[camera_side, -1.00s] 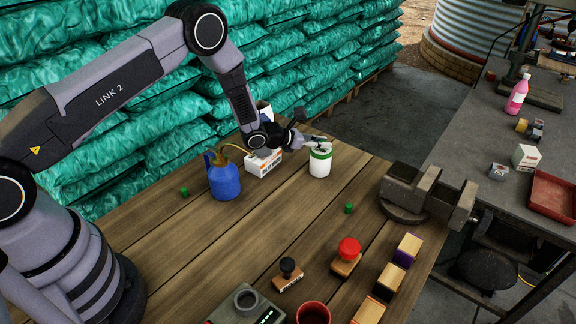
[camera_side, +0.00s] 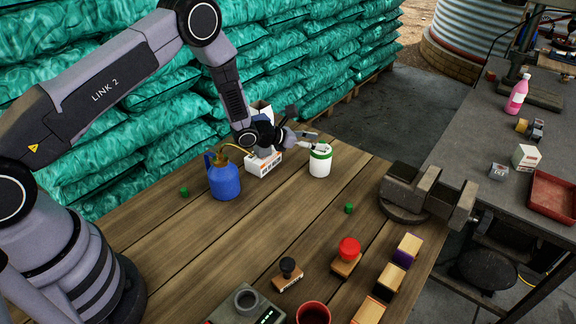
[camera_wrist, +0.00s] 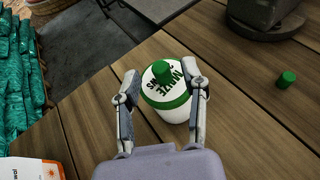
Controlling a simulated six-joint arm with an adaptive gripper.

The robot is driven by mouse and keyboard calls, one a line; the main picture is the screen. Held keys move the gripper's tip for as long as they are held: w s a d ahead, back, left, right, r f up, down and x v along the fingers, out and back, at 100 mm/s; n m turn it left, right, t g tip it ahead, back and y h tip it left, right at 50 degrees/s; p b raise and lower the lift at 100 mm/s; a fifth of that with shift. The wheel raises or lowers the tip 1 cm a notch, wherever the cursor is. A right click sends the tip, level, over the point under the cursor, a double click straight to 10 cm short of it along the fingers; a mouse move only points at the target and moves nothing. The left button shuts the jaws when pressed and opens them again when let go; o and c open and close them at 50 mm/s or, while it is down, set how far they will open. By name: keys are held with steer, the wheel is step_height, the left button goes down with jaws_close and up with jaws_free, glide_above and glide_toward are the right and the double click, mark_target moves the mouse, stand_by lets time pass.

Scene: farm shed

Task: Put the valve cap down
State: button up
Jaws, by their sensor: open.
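A white tub (camera_side: 320,165) with a green rim stands upright on the wooden bench, with dark lettering on its pale lid (camera_wrist: 181,88). A small green valve cap (camera_wrist: 162,71) shows on top of the lid in the wrist view; in the side view I cannot make it out clearly. My gripper (camera_wrist: 163,77) is open, one finger on each side of the cap, with gaps between. In the side view my gripper (camera_side: 311,143) is at the tub's top. Two more green caps lie on the bench, one left (camera_side: 184,192) and one nearer the vise (camera_side: 348,208).
A blue oil can (camera_side: 224,181) and a white box (camera_side: 263,163) stand close left of the tub. A vise (camera_side: 410,192) is to the right. Stamps (camera_side: 347,256), blocks and a red cup (camera_side: 313,313) are at the front. The middle planks are mostly clear.

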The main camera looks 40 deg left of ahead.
steer(key=s+d+r+m+g+h, duration=0.2)
steer(key=s+r+m, duration=0.2)
steer(key=r, duration=0.7)
steer(key=s+d+r+m+g+h, duration=0.1)
steer(key=s+d+r+m+h, duration=0.25)
steer(key=r, duration=0.75)
steer(key=s+r+m+g+y, duration=0.1)
steer(key=s+r+m+g, duration=0.2)
steer(key=s+r+m, duration=0.6)
steer(key=s+a+r+m+g+y, duration=0.15)
steer(key=s+m, duration=0.25)
steer(key=s, duration=0.4)
steer(key=s+a+m+g+y, duration=0.1)
steer(key=s+a+m+y, duration=0.25)
steer(key=s, duration=0.55)
steer(key=s+a+m+t+y, duration=0.2)
steer(key=s+a+m+y, duration=0.4)
steer(key=s+a, duration=0.4)
steer(key=shift+s+a+f, duration=0.15)
steer(key=shift+a+f, duration=0.05)
